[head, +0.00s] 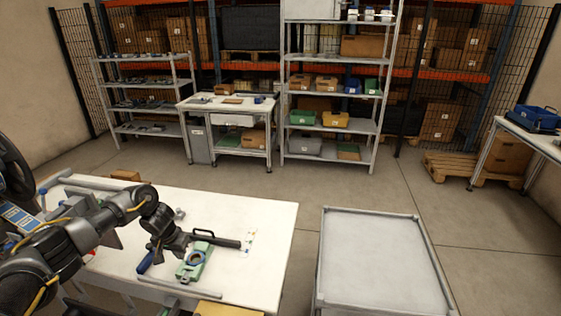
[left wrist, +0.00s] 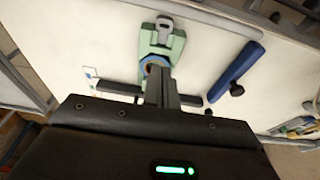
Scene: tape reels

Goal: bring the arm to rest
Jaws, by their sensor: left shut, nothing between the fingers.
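My left arm (head: 75,245) reaches in from the left over the white work table. My left gripper (head: 190,243) is shut and empty, close above the green fixture (head: 190,271) near the table's front. In the left wrist view, the shut fingers (left wrist: 159,85) point at the green fixture (left wrist: 174,48) and overlap its blue-edged ring, partly hiding it. Whether they touch it cannot be told. My right gripper is not in view.
A blue-handled tool (left wrist: 236,70) lies beside the fixture on the white table (head: 262,215). An empty grey-topped cart (head: 380,255) stands right of the table. Shelves (head: 330,100) and a workbench (head: 228,103) stand at the back, with clear floor between.

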